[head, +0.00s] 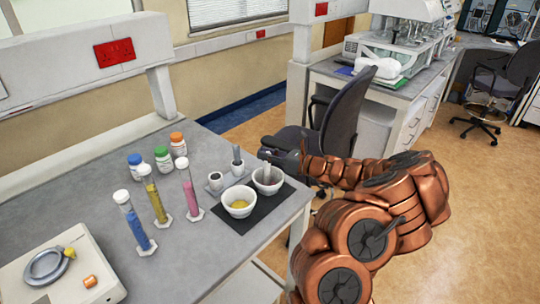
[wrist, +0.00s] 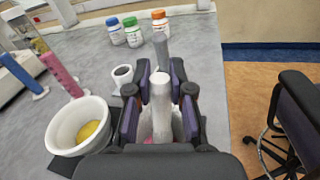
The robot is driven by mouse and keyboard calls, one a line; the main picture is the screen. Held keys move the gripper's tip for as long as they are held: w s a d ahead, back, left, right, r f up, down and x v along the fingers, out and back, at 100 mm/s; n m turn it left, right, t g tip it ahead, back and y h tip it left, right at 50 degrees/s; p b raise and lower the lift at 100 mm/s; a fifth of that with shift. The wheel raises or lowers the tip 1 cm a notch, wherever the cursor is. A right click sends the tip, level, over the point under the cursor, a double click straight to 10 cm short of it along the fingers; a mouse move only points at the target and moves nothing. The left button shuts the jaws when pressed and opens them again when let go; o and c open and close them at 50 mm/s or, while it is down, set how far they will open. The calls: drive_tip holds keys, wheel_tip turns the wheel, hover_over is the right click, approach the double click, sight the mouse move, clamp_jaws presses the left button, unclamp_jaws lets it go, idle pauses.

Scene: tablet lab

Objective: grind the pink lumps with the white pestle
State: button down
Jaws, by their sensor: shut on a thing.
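My gripper (head: 276,152) is shut on the white pestle (wrist: 160,98), which stands about upright between the fingers in the wrist view. The pestle's lower part (head: 267,175) reaches down into the right-hand white mortar (head: 264,188) in the head view. A little pink (wrist: 148,139) shows beside the pestle in the wrist view. The shape of the pink lumps and the pestle's tip are hidden by the mortar wall and my gripper.
A second white mortar (head: 239,211) with yellow contents stands close left. A grey pestle (head: 237,154) stands in a small holder behind, beside a small pot (head: 215,181). Tubes of blue (head: 137,231), yellow and pink powder and capped bottles (head: 162,158) stand farther left.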

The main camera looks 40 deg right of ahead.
drive_tip(key=shift+s+a, duration=0.45)
drive_tip(key=shift+a, duration=0.05)
drive_tip(key=shift+s+d, duration=0.1)
drive_tip(key=shift+s, duration=0.3)
drive_tip(key=shift+w+d+p, duration=0.45)
drive_tip(key=shift+w+d, duration=0.15)
drive_tip(key=shift+d, duration=0.25)
drive_tip(key=shift+w, duration=0.15)
drive_tip(key=shift+w+a+f+b, duration=0.1)
drive_tip(key=shift+a+b, duration=0.2)
drive_tip(key=shift+a, duration=0.3)
drive_tip(key=shift+s+a, duration=0.35)
drive_tip(key=shift+a, duration=0.05)
drive_tip(key=shift+s+d, duration=0.15)
drive_tip(key=shift+s, duration=0.4)
